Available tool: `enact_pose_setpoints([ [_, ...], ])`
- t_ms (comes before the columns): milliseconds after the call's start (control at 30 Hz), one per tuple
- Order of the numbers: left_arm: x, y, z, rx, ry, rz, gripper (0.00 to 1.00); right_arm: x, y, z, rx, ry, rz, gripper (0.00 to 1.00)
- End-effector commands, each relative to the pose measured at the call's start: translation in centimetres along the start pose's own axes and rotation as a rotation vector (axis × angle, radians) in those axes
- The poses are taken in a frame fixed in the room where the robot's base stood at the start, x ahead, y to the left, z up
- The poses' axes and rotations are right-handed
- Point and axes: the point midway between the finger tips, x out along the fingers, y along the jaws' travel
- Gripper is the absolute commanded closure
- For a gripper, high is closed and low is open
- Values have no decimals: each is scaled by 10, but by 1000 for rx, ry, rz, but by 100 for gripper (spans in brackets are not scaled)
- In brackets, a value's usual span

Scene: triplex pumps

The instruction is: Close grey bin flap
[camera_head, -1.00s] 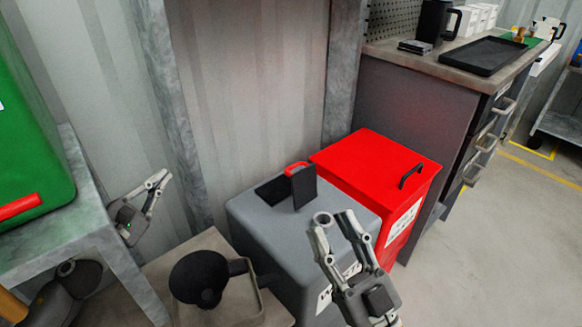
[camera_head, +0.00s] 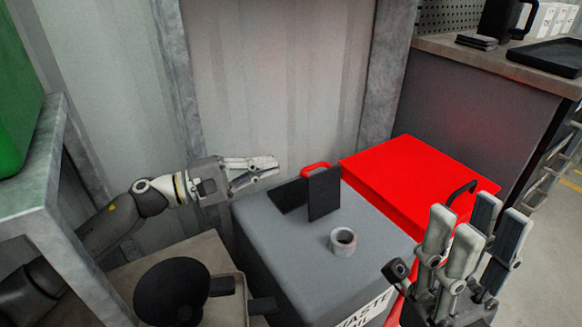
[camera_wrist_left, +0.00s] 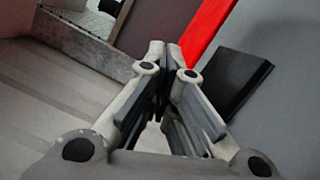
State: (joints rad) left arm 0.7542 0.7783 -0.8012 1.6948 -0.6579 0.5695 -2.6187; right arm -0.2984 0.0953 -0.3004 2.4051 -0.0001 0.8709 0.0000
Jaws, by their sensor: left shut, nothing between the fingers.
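The grey bin (camera_head: 290,240) stands in the middle of the head view. Its black flap (camera_head: 324,193) stands upright on the top, with a dark opening (camera_head: 287,196) to its left. The flap also shows in the left wrist view (camera_wrist_left: 240,78), to the right of the fingers. My left gripper (camera_head: 276,164) is shut and empty, left of the flap and near the wall. Contact with the flap is not visible. My right gripper (camera_head: 475,228) is at the lower right, its fingers apart and empty, in front of the red bin.
A grey ring (camera_head: 343,241) lies on the grey bin's top. The red bin (camera_head: 400,175) with a black handle stands behind right. A black funnel-like object (camera_head: 172,292) is at lower left, near a metal table frame (camera_head: 50,210). The corrugated wall (camera_head: 275,90) is close behind.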

Motion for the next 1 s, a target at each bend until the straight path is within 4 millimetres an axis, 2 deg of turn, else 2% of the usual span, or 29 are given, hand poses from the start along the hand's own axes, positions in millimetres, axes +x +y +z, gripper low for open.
enact_pose_setpoints([
  [100,27,0,0,2,-3,1,100,0,0,0,-1,8,-3,64],
  [167,36,0,3,3,-2,-1,100,1,0,0,-1,12,-5,64],
  [333,39,0,26,1,-1,-1,100,2,0,0,-1,13,-5,64],
  [500,41,0,37,0,0,0,100,2,0,0,-1,14,-6,64],
  [1000,42,1,39,8,1,-1,100,2,0,1,-1,12,-6,64],
])
